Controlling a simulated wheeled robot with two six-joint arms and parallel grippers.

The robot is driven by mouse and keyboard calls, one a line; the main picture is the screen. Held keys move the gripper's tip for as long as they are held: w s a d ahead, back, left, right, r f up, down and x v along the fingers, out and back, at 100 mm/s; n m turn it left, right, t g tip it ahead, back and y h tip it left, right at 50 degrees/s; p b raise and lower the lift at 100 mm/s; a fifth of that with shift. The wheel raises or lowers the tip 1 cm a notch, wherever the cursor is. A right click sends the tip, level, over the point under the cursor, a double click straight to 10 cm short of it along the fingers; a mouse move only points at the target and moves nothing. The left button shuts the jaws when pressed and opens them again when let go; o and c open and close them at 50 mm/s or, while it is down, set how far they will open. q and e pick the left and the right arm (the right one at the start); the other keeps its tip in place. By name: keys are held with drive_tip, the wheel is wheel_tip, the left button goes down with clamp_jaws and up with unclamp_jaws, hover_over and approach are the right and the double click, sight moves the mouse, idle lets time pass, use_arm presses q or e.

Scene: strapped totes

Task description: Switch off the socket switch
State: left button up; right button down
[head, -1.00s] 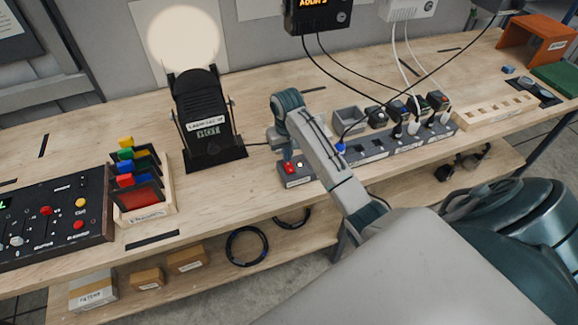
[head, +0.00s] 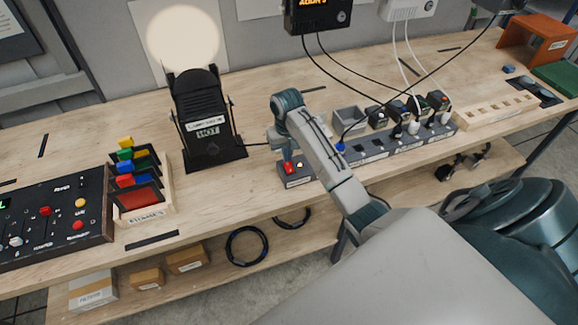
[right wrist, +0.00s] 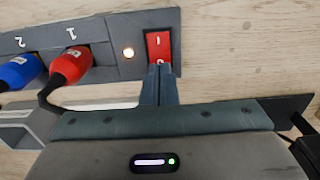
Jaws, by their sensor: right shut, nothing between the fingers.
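The red socket switch (head: 288,168) sits at the left end of a grey power strip (head: 372,150) on the bench. In the right wrist view the red rocker (right wrist: 158,46) shows I and O marks. A small indicator light (right wrist: 128,53) beside it glows. My right gripper (right wrist: 160,72) is shut and empty, its fingertips at the near edge of the rocker; I cannot tell whether they touch it. In the head view my right gripper (head: 282,152) is over the switch end of the strip, partly hidden by its own wrist. My left gripper is not in view.
A black lamp (head: 207,125) stands left of the strip, with a bright glow on the wall behind. Several plugs and cables fill the strip's right part; red (right wrist: 72,64) and blue (right wrist: 20,72) plugs sit near the switch. A control panel (head: 50,220) stands at left.

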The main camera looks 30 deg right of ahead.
drive_tip(key=shift+f, duration=0.9)
idle(0.8)
drive_tip(key=shift+w+a, duration=0.1)
